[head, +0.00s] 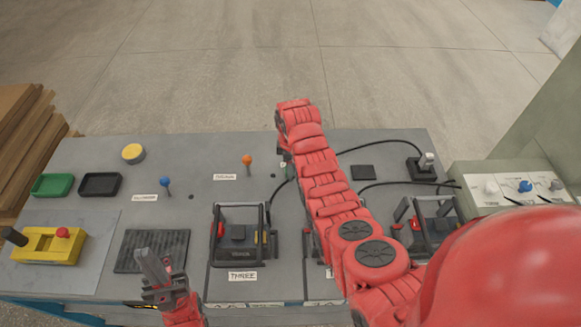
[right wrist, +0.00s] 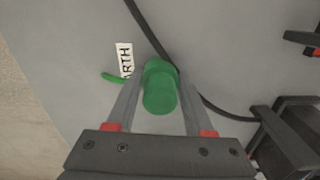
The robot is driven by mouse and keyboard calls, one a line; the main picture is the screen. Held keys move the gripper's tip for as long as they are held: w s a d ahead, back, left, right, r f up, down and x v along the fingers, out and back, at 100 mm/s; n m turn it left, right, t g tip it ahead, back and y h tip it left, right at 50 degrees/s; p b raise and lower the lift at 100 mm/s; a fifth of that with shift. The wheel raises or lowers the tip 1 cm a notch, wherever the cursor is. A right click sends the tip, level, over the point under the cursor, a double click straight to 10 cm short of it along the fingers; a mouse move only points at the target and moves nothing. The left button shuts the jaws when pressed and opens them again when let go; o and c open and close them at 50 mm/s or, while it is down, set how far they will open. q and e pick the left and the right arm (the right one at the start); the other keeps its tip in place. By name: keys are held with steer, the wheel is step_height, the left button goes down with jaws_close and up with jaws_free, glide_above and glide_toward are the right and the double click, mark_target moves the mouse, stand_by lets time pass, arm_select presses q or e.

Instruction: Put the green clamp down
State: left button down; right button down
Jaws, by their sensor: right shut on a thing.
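The green clamp (right wrist: 160,88) has a thick round green body and sits between the fingers of my right gripper (right wrist: 159,72) in the right wrist view. The gripper is shut on it, over the grey bench top. A thin green piece (right wrist: 112,78) shows to its left, beside a white label (right wrist: 124,58) reading "ARTH". I cannot tell whether the clamp touches the bench. In the head view my right arm mostly hides the clamp and gripper. My left gripper (head: 155,267) is low at the left, near a dark ridged mat; its finger gap is unclear.
A black cable (right wrist: 150,30) runs close behind the clamp. On the bench stand a caged unit labelled THREE (head: 238,235), an orange knob (head: 247,160), a blue knob (head: 165,182), green (head: 52,194) and black (head: 100,193) trays, and a yellow box (head: 48,246).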

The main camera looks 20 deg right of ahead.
steer(key=shift+f, duration=0.1)
steer(key=shift+c, duration=1.4)
jaws_free()
steer(key=shift+w+r, duration=0.15)
steer(key=shift+r, duration=0.45)
step_height(320, 180, up, 5)
step_height(320, 180, up, 5)
steer(key=p, duration=0.4)
steer(key=shift+r+p, duration=0.15)
steer(key=shift+p, duration=0.15)
steer(key=shift+r+p, duration=0.35)
steer(key=shift+r, duration=0.1)
